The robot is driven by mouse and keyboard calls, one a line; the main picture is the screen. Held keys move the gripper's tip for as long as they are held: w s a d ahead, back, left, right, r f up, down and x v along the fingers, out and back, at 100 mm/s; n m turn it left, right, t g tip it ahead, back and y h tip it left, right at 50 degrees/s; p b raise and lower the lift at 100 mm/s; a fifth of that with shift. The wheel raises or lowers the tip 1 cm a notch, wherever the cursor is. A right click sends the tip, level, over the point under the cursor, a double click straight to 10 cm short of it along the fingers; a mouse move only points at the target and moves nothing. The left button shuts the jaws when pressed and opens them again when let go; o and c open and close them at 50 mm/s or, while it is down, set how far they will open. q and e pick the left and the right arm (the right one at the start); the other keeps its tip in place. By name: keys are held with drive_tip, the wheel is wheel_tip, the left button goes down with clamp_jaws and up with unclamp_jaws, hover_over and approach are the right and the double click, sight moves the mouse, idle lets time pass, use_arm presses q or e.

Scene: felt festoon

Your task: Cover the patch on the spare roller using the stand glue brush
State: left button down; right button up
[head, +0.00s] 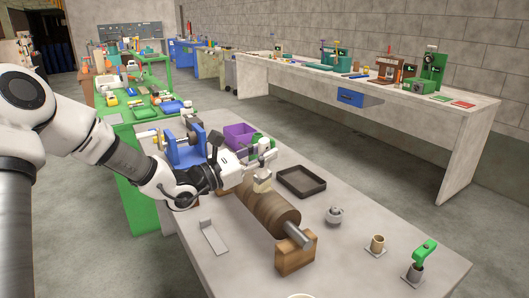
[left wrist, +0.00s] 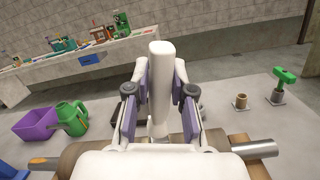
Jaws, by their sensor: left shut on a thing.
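My left gripper (head: 262,160) is shut on a pale brush, whose cream head (head: 262,184) points down at the brown roller (head: 270,212). In the left wrist view the pale handle (left wrist: 160,75) stands upright between the two fingers of the gripper (left wrist: 160,92). The brush head is at the roller's upper side; I cannot tell whether it touches. The roller lies along the table with its steel shaft (head: 297,233) in a wooden cradle (head: 295,255). I cannot make out the patch. My right gripper is not in view.
Around the roller on the grey table (head: 360,278) are a black tray (head: 302,181), a grey pot (head: 335,215), a tan cup (head: 377,243), a green-handled tool (head: 424,250) in a holder, a metal bracket (head: 213,237) and a purple bin (head: 238,134).

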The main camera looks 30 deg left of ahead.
use_arm(q)
drive_tip(key=shift+w+a, duration=0.7)
drive_tip(key=shift+a, duration=0.2)
drive_tip(key=shift+w+a, duration=0.65)
drive_tip(key=shift+a, duration=0.2)
drive_tip(key=shift+f+b, duration=0.1)
drive_tip(key=shift+b, duration=0.4)
